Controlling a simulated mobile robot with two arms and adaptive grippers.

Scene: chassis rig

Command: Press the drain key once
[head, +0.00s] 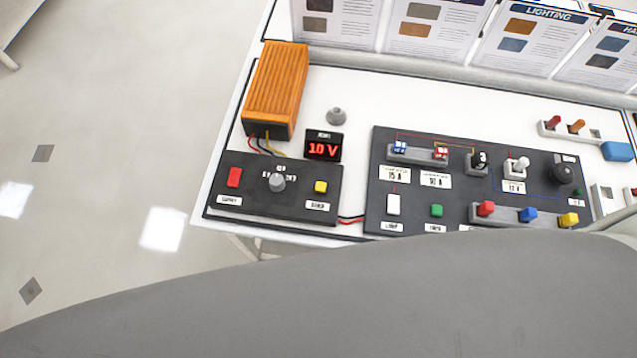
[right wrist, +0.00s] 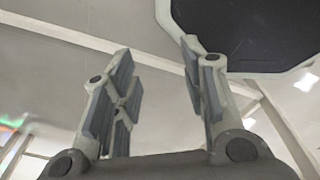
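A small yellow key (head: 320,187) sits at the right of the dark left panel (head: 300,208) in the head view. The label below it is small and seems to read drain. A red display (head: 323,147) just above the panel reads about 10 V; a decimal point is unclear. My right gripper (right wrist: 157,65) shows in the right wrist view with its fingers apart and nothing between them. No panel or key shows in that view. My left gripper is not in view. A large grey part of my arm crosses the bottom of the head view.
The left panel also has a red switch (head: 234,177) and a grey knob (head: 277,182). An orange ribbed box (head: 276,84) with wires stands behind it. A larger dark panel (head: 460,172) with switches and coloured keys lies to the right. Printed cards (head: 430,27) line the back.

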